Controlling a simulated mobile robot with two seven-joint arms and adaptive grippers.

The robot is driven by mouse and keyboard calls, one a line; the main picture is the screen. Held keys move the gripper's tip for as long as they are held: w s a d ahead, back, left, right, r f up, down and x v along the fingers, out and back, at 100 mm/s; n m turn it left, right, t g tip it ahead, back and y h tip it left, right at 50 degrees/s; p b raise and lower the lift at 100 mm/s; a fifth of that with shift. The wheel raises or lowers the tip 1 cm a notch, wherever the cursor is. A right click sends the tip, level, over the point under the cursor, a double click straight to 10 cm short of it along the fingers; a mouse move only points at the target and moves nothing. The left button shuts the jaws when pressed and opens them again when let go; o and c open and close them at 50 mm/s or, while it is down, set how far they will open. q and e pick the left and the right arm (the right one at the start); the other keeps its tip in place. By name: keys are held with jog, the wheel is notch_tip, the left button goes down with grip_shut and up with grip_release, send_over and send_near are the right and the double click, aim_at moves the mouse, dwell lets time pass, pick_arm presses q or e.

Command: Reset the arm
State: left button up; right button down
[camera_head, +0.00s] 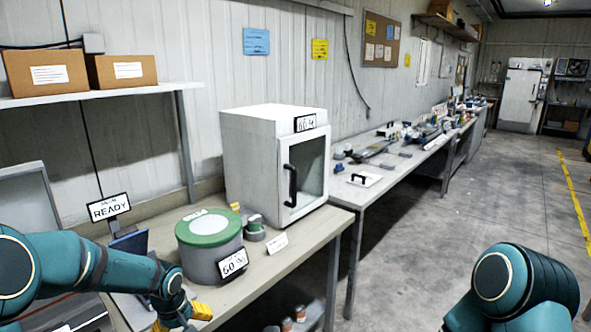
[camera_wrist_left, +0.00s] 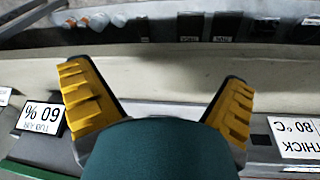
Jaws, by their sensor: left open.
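My left arm comes in from the left in the head view, and its gripper (camera_head: 183,318) hangs low beside the front edge of the workbench. In the left wrist view the yellow ribbed fingers of my left gripper (camera_wrist_left: 158,100) stand wide apart. No held object shows between the fingers; my teal arm part fills the lower middle of that view. My right arm shows at the lower right of the head view as teal links only, and its gripper is out of the picture.
The bench holds a green-lidded grey tub (camera_head: 208,228), a small jar (camera_head: 254,223), a READY sign (camera_head: 109,207) and a white oven-like cabinet (camera_head: 258,165) with its door shut. Jars stand on a lower shelf (camera_head: 306,315). A long side table (camera_head: 372,182) runs back; the floor (camera_head: 478,205) is clear.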

pick_arm(q)
jog(key=s+d+f+m+h, duration=0.3)
jog(key=s+d+f, duration=0.6)
jog(key=d+f, duration=0.25)
jog(key=s+d+f+m, duration=0.1)
jog(key=s+d+f, duration=0.1)
jog(key=s, duration=0.4)
jog(key=s+d+f+m+h, duration=0.1)
jog(key=s+d+f, duration=0.1)
jog(key=s, duration=0.5)
jog(key=shift+s+d+f+m+g, duration=0.15)
jog(key=shift+d+f+m+g, duration=0.15)
jog(key=shift+d, duration=0.5)
